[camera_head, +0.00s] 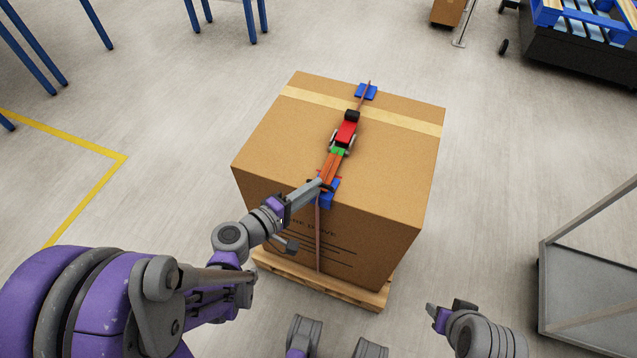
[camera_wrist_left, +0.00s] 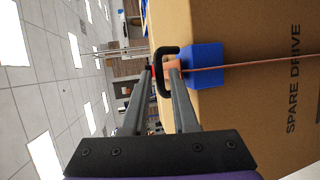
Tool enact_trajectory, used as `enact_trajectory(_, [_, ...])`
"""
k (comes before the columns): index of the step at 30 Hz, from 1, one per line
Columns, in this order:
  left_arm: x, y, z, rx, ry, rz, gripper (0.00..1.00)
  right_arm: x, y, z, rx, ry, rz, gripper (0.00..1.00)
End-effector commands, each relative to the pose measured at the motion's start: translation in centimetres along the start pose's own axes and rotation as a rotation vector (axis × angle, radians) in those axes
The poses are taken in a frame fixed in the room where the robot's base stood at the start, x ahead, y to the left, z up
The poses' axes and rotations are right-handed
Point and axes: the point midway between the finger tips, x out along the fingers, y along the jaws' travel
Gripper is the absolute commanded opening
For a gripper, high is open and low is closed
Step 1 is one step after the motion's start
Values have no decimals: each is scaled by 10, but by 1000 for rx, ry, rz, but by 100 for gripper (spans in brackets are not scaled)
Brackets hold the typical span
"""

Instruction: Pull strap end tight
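A large cardboard box (camera_head: 280,130) stands on a wooden pallet (camera_head: 330,291). A strap runs over its top through a red and black ratchet buckle (camera_head: 346,133) and down the front face (camera_head: 318,240). Blue edge protectors sit at the front (camera_head: 324,203) and back (camera_head: 366,91) edges. The front protector also shows in the left wrist view (camera_wrist_left: 201,66). My left gripper (camera_head: 324,186) is at the orange strap end with its black loop (camera_wrist_left: 166,50), just above the front edge; its fingers appear closed on it. My right gripper (camera_head: 450,312) is right of the box, away from it; its opening is unclear.
A grey metal frame (camera_head: 590,265) stands at the right. Blue legs (camera_head: 250,20) stand at the upper left. A dark cart with blue racks (camera_head: 580,50) is at the upper right. The floor around the box is clear.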

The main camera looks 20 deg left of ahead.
Motion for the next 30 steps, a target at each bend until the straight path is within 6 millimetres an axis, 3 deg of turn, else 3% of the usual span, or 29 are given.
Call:
enact_trajectory(6, [-48, 1, -2, 0, 7, 0, 27, -7, 0, -3, 0, 3, 0, 50])
enact_trajectory(12, [-72, 0, -1, 0, 4, 0, 27, -10, 0, -4, 0, 4, 0, 50])
enact_trajectory(30, [-79, 0, 0, 0, 1, 0, 27, -10, 0, -4, 0, 4, 0, 50])
